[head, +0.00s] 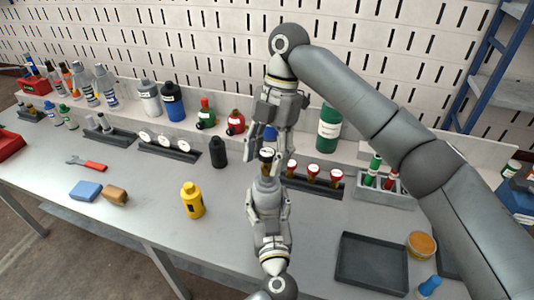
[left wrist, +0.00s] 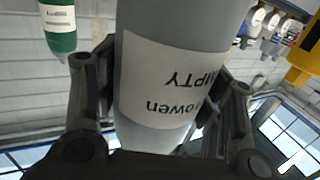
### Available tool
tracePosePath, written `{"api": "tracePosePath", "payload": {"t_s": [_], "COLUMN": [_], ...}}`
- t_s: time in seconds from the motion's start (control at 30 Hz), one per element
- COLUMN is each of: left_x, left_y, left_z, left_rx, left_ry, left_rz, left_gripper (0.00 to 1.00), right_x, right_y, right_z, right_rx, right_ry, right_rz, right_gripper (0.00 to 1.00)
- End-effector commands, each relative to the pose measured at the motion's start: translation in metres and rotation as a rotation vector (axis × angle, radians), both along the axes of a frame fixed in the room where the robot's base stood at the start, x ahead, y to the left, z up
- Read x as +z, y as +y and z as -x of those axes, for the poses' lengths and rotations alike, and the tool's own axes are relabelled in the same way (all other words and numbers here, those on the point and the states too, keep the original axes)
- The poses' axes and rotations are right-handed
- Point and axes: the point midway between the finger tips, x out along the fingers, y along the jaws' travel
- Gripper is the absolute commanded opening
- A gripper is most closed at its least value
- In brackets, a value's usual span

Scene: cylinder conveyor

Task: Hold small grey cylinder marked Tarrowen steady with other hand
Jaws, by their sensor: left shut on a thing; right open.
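The grey cylinder (left wrist: 188,22) fills the middle of the left wrist view. Its white label is upside down and partly hidden, showing "owen" and "MPTY". My left gripper (left wrist: 165,100) is shut on it, a finger on each side. In the head view, my left gripper (head: 266,184) points up from the bottom centre, and the cylinder is mostly hidden there. My right gripper (head: 267,150) is open and points down above it.
A yellow bottle (head: 193,201) and a black bottle (head: 218,152) stand to the left. A rack of red-capped vials (head: 314,172) is close on the right. An empty dark tray (head: 371,262) lies at front right.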

Motion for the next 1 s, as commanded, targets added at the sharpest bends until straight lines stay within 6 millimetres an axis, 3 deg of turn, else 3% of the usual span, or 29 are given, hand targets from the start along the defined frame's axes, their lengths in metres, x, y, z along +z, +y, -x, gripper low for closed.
{"api": "tracePosePath", "payload": {"t_s": [0.17, 0.6, 1.0], "left_x": [0.0006, 0.0008, 0.0009], "left_y": [0.0000, 0.0000, 0.0000], "left_z": [-0.0003, -0.0003, -0.0003], "left_rx": [0.000, 0.000, 0.000], "left_ry": [-0.001, -0.002, -0.002], "left_rz": [0.001, 0.000, 0.000], "left_gripper": [0.34, 0.34, 0.34], "right_x": [-0.0001, 0.0000, 0.0002], "right_y": [-0.0001, -0.0001, 0.0000], "right_z": [0.0000, 0.0004, 0.0000], "right_rx": [-0.046, -0.474, -0.525], "right_ry": [-0.001, -0.001, -0.001], "right_rz": [-0.001, -0.001, 0.000], "right_gripper": [0.50, 0.50, 0.50]}}
